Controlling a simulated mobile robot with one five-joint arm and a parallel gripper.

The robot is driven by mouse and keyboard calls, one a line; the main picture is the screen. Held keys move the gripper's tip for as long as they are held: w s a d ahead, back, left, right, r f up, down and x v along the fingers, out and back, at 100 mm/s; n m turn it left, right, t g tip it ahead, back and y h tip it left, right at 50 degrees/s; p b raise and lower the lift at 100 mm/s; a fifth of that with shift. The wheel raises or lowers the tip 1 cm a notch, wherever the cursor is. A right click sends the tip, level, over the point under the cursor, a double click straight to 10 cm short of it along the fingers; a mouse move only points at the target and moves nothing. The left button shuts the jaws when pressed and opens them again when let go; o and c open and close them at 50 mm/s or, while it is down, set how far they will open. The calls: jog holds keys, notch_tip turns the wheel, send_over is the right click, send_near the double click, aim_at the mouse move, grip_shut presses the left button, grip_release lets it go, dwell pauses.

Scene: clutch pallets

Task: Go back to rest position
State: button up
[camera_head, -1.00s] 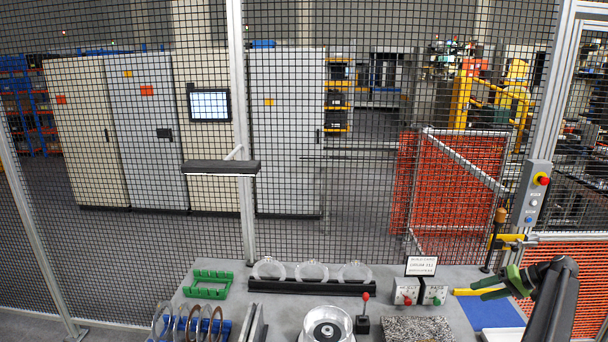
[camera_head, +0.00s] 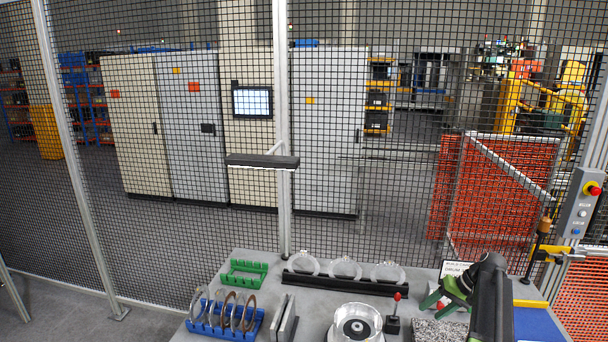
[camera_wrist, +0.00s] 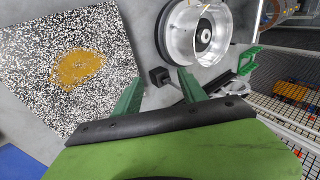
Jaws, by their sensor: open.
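My gripper (camera_head: 441,299) is at the right of the workbench in the head view, with my dark arm behind it. In the wrist view its two green fingers (camera_wrist: 158,93) are apart with nothing between them. The fingers point over the grey bench (camera_head: 310,309), toward a small black block with a lever (camera_wrist: 160,77). The gripper appears above the bench and holds nothing.
A silver drum (camera_head: 356,325), a speckled plate (camera_head: 440,331), a blue rack of rings (camera_head: 224,316), a green tray (camera_head: 244,272) and a black rack with clear rings (camera_head: 345,283) occupy the bench. Mesh fencing stands behind it. A control box (camera_head: 581,207) hangs at right.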

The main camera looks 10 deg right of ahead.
jog(key=s+a+f+n+g+h, duration=0.1)
jog(key=s+a+f+n+h, duration=0.15)
jog(key=a, duration=1.75)
jog(key=s+a+f+n+g+h, duration=0.2)
jog(key=s+a+h, duration=0.15)
jog(key=a, duration=1.55)
notch_tip(320, 180, down, 10)
jog(key=s+b, duration=0.2)
jog(key=b, duration=0.8)
jog(key=shift+r+y+b, duration=0.2)
jog(key=shift+y+b, duration=0.1)
